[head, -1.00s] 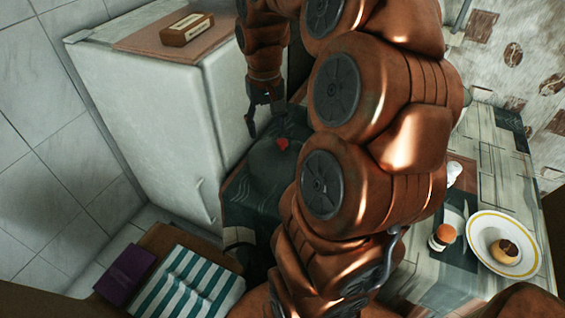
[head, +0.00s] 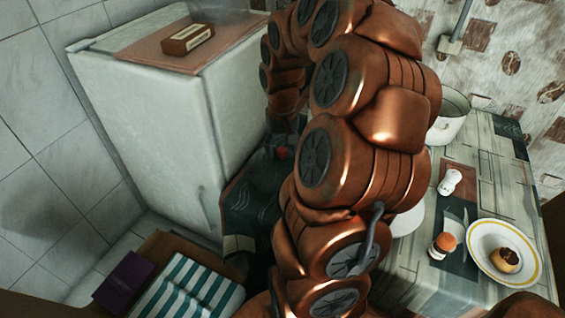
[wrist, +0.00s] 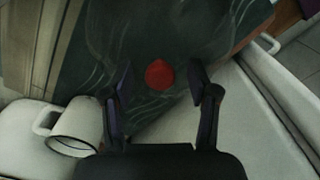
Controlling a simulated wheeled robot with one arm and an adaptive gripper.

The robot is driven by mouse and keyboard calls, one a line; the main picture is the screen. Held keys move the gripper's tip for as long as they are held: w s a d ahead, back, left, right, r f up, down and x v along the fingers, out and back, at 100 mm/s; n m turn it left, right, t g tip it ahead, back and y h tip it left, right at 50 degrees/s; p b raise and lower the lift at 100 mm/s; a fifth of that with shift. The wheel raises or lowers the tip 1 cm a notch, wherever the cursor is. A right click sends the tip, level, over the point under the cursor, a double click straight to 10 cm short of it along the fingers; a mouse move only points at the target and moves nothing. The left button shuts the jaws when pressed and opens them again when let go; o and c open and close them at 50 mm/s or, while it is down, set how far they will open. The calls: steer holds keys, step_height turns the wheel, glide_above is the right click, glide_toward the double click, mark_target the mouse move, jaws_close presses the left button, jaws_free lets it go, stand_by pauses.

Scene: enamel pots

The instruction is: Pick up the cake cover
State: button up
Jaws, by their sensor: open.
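The cake cover (head: 262,172) looks like a dark, see-through dome with a red knob (head: 281,152) on top. It stands on the dark green counter between the white fridge and my arm, and my arm hides part of it. In the wrist view the red knob (wrist: 159,75) lies between my two dark fingers, which are spread apart; the dome's outline is hard to make out there. My gripper (wrist: 159,66) is open and empty above the knob. In the head view my gripper (head: 284,126) is small and dark, just above the knob, its fingertips unclear.
The white fridge (head: 150,120) rises close left of the cover, with a brown box (head: 187,39) on top. A white pot (head: 448,122), a shaker (head: 450,181) and a plate (head: 480,250) with a pastry stand right of my arm. A white mug (wrist: 76,126) shows in the wrist view.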

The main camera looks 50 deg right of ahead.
steer(key=shift+f, duration=0.35)
jaws_close()
stand_by(0.5)
